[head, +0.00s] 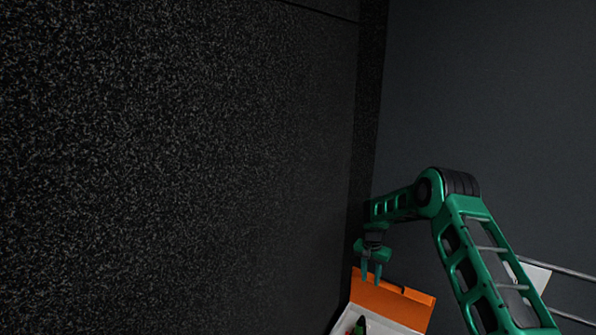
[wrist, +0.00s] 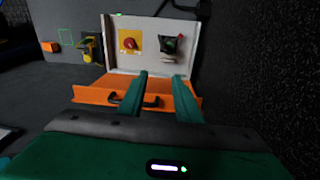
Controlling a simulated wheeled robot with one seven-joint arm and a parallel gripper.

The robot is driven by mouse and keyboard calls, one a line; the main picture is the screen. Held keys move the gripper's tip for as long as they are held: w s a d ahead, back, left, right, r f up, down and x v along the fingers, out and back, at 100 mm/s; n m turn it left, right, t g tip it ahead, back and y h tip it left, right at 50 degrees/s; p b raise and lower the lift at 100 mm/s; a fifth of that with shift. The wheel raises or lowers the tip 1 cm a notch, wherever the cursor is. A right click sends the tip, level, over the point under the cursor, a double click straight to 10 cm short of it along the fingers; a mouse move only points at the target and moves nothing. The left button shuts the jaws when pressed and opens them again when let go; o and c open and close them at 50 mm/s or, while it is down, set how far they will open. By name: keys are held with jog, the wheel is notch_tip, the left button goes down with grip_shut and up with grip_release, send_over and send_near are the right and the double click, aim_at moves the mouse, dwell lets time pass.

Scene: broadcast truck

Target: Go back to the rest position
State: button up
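My gripper (head: 371,271) is at the end of my green arm, pointing down above an orange case. In the wrist view my gripper (wrist: 160,82) shows two green fingers spread apart with nothing between them. The orange case (head: 392,303) stands open at the bottom of the head view. Its orange side with a dark handle also shows in the wrist view (wrist: 118,92). The light grey inside of the case (wrist: 184,66) holds a red round thing on a yellow patch (wrist: 130,43) and a dark and green item (wrist: 170,45).
A speckled dark wall or panel (head: 170,160) fills the left of the head view. A plain dark grey surface (head: 490,90) lies at the right, with light rails (head: 562,270) near the lower right. Small orange and yellow things (wrist: 88,48) stand left of the case in the wrist view.

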jog(key=s+d+r+n+h, duration=0.1)
jog(key=s+d+r, duration=0.4)
jog(key=r, duration=0.5)
jog(key=s+d+r, duration=0.4)
jog(key=s+r, duration=0.1)
jog(key=r, duration=0.5)
jog(key=s+d+r, duration=0.3)
jog(key=s+r, duration=0.2)
jog(key=s, duration=0.2)
jog(key=s+d+r, duration=0.3)
jog(key=s+r, duration=0.3)
jog(key=s, duration=0.1)
jog(key=s+d+r, duration=0.1)
jog(key=s+r, duration=0.1)
jog(key=s, duration=0.6)
jog(key=s+r, duration=0.3)
jog(key=s, duration=0.6)
jog(key=s+a+f+y, duration=0.2)
jog(key=s+a, duration=0.1)
jog(key=s, duration=1.3)
jog(key=shift+s, duration=0.35)
jog(key=shift+w+f, duration=0.25)
jog(key=shift+w, duration=0.4)
